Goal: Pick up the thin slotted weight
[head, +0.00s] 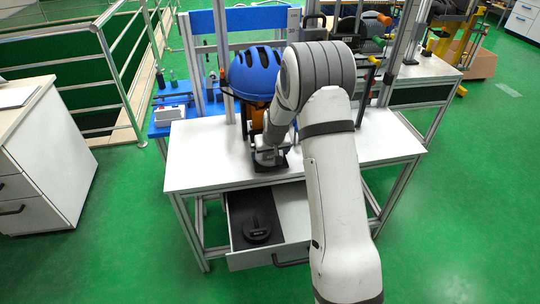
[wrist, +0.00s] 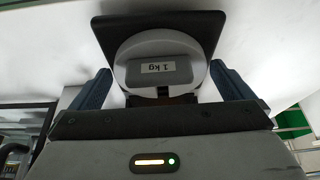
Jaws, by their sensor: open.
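In the wrist view a pale round weight (wrist: 125,50) with a grey block labelled "1 kg" (wrist: 160,68) lies on a dark square plate (wrist: 208,25). A dark notch shows at its near edge. I cannot tell its thickness. My gripper (wrist: 162,82) is open, with one blue-grey finger on each side of the weight and a gap to it. In the head view my gripper (head: 268,154) is low over the white table at the black plate (head: 286,164), partly hidden by my arm. A dark round disc (head: 258,236) lies in the open drawer.
A blue helmet (head: 255,72) sits on a stand behind my gripper. The drawer (head: 285,215) stands open below the front of the white table (head: 205,165). Metal posts rise behind the table. The table's left side is clear.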

